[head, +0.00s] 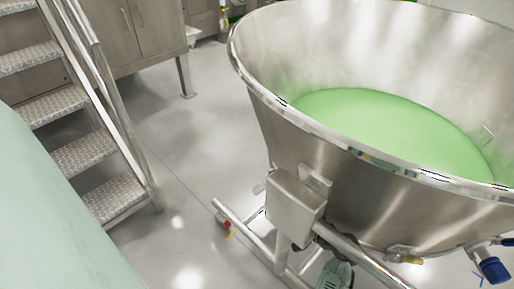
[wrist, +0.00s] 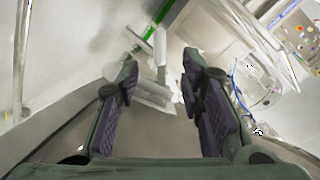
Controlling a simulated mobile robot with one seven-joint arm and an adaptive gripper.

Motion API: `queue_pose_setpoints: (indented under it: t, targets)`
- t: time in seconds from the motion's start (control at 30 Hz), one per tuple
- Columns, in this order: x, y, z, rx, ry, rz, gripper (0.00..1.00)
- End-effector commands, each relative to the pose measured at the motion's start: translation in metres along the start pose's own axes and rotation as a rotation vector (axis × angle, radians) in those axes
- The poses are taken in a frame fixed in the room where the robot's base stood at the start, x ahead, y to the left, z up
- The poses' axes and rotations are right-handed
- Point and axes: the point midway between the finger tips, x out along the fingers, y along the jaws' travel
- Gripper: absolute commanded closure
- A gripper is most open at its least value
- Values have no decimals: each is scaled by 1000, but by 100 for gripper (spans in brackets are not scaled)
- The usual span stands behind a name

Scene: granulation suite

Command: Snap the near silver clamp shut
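I cannot pick out a silver clamp with certainty in either view. The large steel bowl (head: 285,125) with pale green contents (head: 385,120) fills the right of the head view. A steel box-shaped bracket (head: 294,208) is fixed to its near left side. My gripper (wrist: 157,75) shows in the wrist view with its two dark-padded fingers apart and nothing held between them. A pale post with a wider foot (wrist: 155,92) shows beyond the fingertips; I cannot tell whether it is near them. I cannot place my gripper in the head view with certainty.
Metal steps (head: 85,155) with a handrail stand at the left. A steel cabinet (head: 125,35) is at the back left. A tubular frame (head: 245,232) carries the bowl. A blue-ended fitting (head: 493,268) sticks out low right. Clear grey floor (head: 190,140) lies between steps and bowl.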

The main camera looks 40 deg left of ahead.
Motion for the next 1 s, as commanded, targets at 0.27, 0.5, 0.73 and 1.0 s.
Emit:
queue_pose_setpoints:
  t: [0.27,0.5,0.73,1.0]
  targets:
    - [47,-2,0,0,-5,-2,65]
    - [87,-1,0,2,-4,0,65]
    - [103,0,0,1,-1,1,65]
    - [104,0,0,1,-1,2,66]
